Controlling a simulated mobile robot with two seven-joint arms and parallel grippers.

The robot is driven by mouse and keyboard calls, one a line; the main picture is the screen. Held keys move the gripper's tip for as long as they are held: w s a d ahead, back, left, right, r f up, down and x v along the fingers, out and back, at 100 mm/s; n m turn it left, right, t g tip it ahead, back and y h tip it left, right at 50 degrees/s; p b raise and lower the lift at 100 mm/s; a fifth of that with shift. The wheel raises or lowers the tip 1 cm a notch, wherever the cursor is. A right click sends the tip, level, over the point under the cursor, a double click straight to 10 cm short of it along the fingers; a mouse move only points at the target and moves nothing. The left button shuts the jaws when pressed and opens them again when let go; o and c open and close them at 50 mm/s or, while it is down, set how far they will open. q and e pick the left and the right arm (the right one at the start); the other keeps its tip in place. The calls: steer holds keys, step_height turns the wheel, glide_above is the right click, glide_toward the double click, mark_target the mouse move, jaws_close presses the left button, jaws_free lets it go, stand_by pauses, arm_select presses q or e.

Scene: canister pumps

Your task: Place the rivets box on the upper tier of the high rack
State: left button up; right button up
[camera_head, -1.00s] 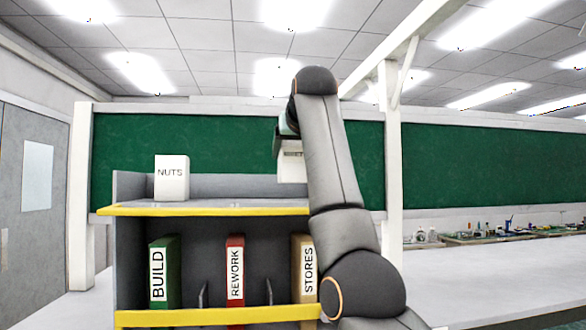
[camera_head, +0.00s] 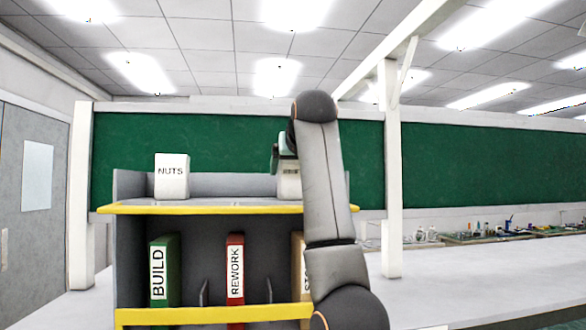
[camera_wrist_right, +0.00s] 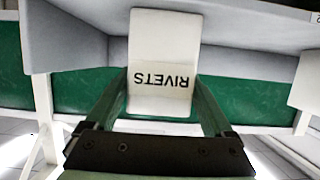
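The rivets box (camera_wrist_right: 162,45) is white and, in the right wrist view, its label reads upside down. My right gripper (camera_wrist_right: 162,85) has a finger on each side of it and appears shut on it. In the head view the box (camera_head: 289,182) is partly hidden by my right arm. It is at the right part of the high rack's upper tier (camera_head: 225,208), its lower end at about the height of the tier surface. I cannot tell whether it touches. My left gripper is not in view.
A white nuts box (camera_head: 172,178) stands on the left of the upper tier. Green (camera_head: 165,270), red (camera_head: 235,268) and tan (camera_head: 298,265) binders stand on the tier below. The tier is clear between the boxes. A white post (camera_head: 391,180) rises right of the rack.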

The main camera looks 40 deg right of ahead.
steer(key=shift+o, duration=0.7)
steer(key=shift+r, duration=0.25)
steer(key=b+v, duration=0.3)
steer(key=v, duration=0.9)
steer(key=shift+f, duration=0.1)
